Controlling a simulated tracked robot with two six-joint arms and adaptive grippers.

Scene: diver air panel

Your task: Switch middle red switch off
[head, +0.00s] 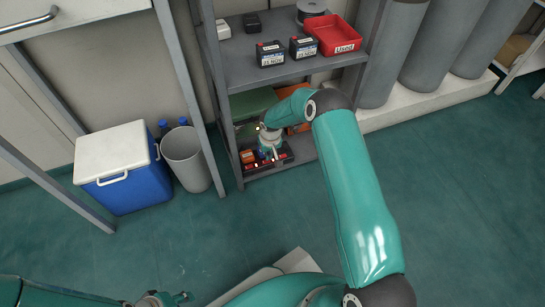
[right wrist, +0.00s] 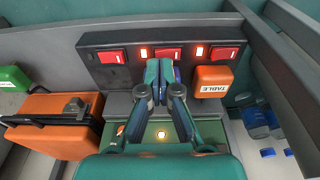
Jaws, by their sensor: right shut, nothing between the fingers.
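A dark panel (right wrist: 90,42) with three red switches in a row lies across the top of the right wrist view. The middle red switch (right wrist: 167,53) is between the left one (right wrist: 112,57) and the right one (right wrist: 227,53). Lit orange lamps sit on both sides of the middle switch. My right gripper (right wrist: 160,72) is shut and empty, its tips just at the lower edge of the middle switch; I cannot tell whether they touch. In the head view it (head: 265,153) reaches into the lower shelf. My left gripper (head: 165,298) shows small at the bottom left.
An orange block labelled TABLE (right wrist: 213,80) is close right of my right gripper. An orange toolbox (right wrist: 50,110) stands left. The grey shelf (head: 295,70) above holds batteries and a red bin (head: 333,34). A waste bin (head: 186,160) and blue cooler (head: 122,180) stand left.

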